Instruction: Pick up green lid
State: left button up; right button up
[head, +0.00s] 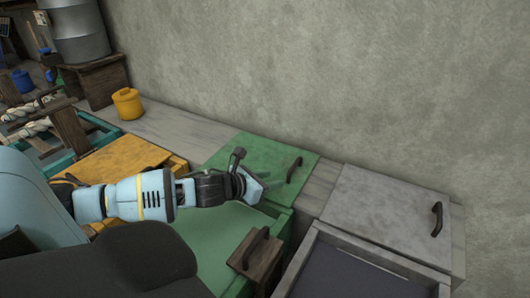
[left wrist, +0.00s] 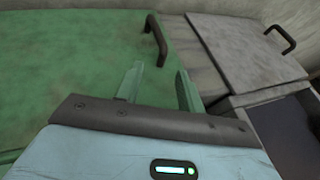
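The green lid (head: 245,148) lies flat toward the wall in the head view, with a dark bar handle (head: 294,169) near its right edge. In the left wrist view the green lid (left wrist: 60,60) fills the left side, and its handle (left wrist: 156,38) stands just beyond my fingertips. My left gripper (head: 256,187) is over the near right part of the lid, beside the handle. In the left wrist view its two fingers (left wrist: 158,80) are apart with nothing between them. My right gripper is not in view.
An open green vat (head: 215,240) is in front of the lid, with a handled wooden block (head: 255,255) at its right edge. A grey lid (head: 385,208) and an open grey vat (head: 350,272) are to the right. An orange lid (head: 120,157) and yellow pot (head: 128,103) are left.

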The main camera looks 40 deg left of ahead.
aim_at(287, 183)
pick_arm(q)
jog(key=shift+x, duration=1.2)
jog(key=shift+d+x, duration=0.1)
jog(key=shift+x, duration=1.2)
jog(key=shift+d+x, duration=0.15)
jog(key=shift+x, duration=1.15)
jog(key=shift+c, duration=0.4)
grip_shut()
